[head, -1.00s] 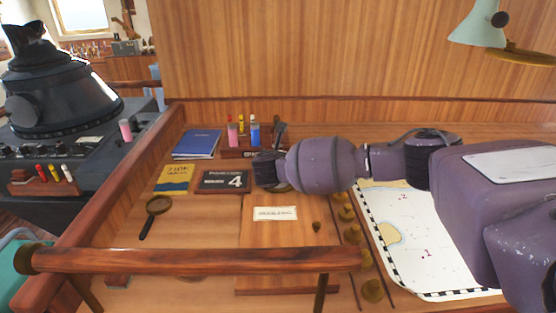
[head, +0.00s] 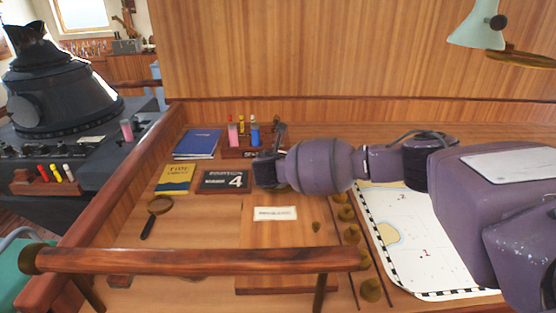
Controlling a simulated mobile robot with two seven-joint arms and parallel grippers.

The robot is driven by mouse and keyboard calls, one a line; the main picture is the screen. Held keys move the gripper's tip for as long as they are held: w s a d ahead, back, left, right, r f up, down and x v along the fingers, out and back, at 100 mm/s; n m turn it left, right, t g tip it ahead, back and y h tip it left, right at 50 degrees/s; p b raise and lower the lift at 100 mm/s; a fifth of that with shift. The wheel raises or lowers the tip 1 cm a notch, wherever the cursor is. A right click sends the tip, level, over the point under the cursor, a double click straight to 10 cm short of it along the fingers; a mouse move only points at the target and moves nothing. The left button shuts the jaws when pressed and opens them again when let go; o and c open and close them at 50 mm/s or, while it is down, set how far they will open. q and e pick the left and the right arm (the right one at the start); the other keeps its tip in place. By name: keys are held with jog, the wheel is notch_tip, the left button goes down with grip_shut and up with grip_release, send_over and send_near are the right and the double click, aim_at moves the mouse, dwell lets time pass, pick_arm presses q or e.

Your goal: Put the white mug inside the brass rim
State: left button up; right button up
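My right arm reaches in from the right, across the chart table. My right gripper (head: 266,169) is at its left end, low over the table, just right of the black card with the number 4. The gripper is dark and seen from behind the wrist, so its fingers and anything between them are hidden. I cannot make out a white mug in the head view. No brass rim shows clearly either; the gripper and wrist cover that part of the table. My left gripper is not in view.
Near the gripper are a pen rack (head: 240,152), a blue book (head: 197,144), a yellow book (head: 174,179) and the black number card (head: 223,181). A magnifying glass (head: 158,206) lies at left. A wooden rail (head: 200,261) crosses the front. A chart (head: 420,250) lies at right.

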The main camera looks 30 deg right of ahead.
jog(key=shift+f, duration=0.25)
dwell(0.7)
jog(key=o, duration=1)
jog(key=shift+s+a, duration=0.1)
jog(key=p+v, duration=0.1)
jog(key=v, duration=0.9)
jog(key=shift+s+a+r, duration=0.15)
jog(key=shift+s+a, duration=0.05)
